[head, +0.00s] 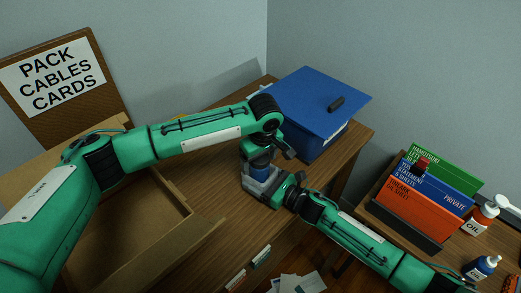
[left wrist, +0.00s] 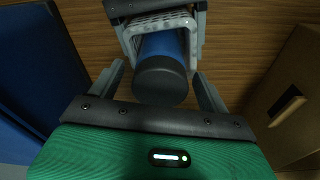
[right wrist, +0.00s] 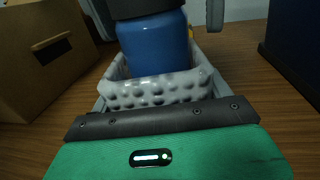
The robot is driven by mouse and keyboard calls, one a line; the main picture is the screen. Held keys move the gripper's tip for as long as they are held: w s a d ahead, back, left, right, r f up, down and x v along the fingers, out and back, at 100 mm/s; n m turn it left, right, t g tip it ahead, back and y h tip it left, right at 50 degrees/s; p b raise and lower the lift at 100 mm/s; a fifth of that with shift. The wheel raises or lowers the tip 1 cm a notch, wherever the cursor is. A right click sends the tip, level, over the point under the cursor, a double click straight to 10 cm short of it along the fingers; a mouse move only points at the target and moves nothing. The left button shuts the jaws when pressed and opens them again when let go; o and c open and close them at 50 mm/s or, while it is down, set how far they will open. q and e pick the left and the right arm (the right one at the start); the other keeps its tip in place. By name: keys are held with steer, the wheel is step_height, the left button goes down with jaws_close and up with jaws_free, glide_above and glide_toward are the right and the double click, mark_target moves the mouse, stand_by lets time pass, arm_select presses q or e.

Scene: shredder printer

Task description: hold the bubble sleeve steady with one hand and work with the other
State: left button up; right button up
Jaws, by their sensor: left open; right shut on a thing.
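The bubble sleeve (right wrist: 155,93) is a pale grey, dimpled open-topped pouch low over the wooden desk; its rim also shows in the left wrist view (left wrist: 147,25). A blue bottle (right wrist: 155,45) with a black cap (left wrist: 160,80) stands upright in it, its upper part sticking out. My right gripper (left wrist: 163,32) is shut on the sleeve, a finger along each side. My left gripper (left wrist: 160,92) is open, with its fingers on either side of the cap and visible gaps between. The bottle's lower part is hidden inside the sleeve.
An open cardboard box (head: 188,238) stands left of the sleeve. A side table at right holds folders (head: 425,205) and bottles (head: 484,215). A cork sign (head: 50,78) leans behind.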

arm_select(q)
steer(key=shift+f, duration=0.5)
steer(key=c, duration=1.4)
steer(key=shift+o, duration=0.2)
steer(key=shift+r, duration=5.05)
arm_select(e)
steer(key=o, duration=0.9)
steer(key=shift+o, duration=0.2)
